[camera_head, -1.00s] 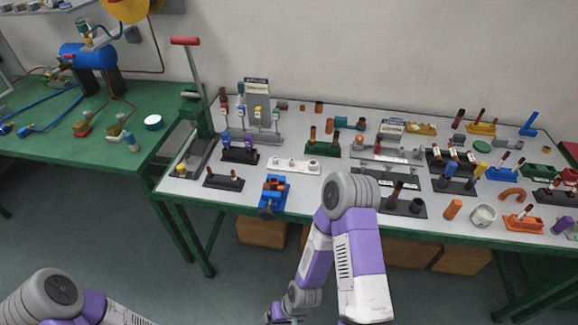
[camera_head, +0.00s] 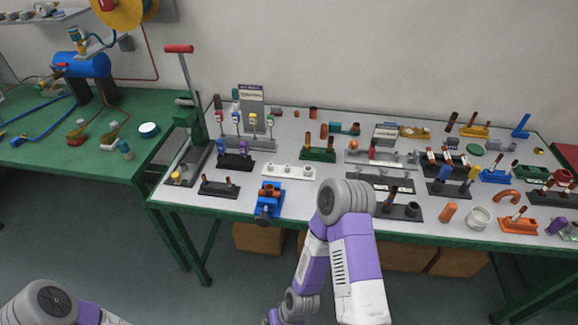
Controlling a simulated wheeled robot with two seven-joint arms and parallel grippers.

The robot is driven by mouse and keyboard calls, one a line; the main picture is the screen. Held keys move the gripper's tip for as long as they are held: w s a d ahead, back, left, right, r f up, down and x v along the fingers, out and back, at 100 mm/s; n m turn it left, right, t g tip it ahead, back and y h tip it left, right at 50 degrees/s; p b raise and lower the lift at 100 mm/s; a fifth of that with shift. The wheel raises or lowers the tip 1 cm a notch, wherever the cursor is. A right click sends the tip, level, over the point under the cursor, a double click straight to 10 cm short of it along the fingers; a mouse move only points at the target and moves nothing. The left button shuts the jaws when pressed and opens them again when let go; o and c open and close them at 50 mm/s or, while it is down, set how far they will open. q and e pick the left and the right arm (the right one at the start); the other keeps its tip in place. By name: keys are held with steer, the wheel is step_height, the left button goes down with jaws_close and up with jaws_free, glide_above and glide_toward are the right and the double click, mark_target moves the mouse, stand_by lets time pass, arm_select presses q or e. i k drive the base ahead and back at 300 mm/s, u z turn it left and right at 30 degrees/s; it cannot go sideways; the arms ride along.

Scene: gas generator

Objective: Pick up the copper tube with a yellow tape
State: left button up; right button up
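Several short copper tubes stand in coloured holders on the white table, including pairs in a green holder (camera_head: 318,154), a yellow holder (camera_head: 474,130) and a black holder (camera_head: 220,188). A yellow-marked piece (camera_head: 254,120) shows in the rack at the back left, and another (camera_head: 473,174) near a blue one on the right. They are too small to tell which is the copper tube with yellow tape. My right arm stands in front of the table, its forearm running down to the bottom edge. My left arm shows only at the bottom left. Neither gripper's fingers are visible.
A blue vise (camera_head: 268,200) sits at the front edge. A tall red-handled press (camera_head: 190,105) stands at the table's left end. A green workbench (camera_head: 60,160) with a blue tank (camera_head: 82,65) is at left. Cardboard boxes (camera_head: 258,237) lie under the table.

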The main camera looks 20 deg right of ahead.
mark_target(308, 136)
steer(key=k, duration=0.6)
steer(key=z, duration=0.8)
steer(key=i, duration=1.05)
steer(key=u, duration=0.35)
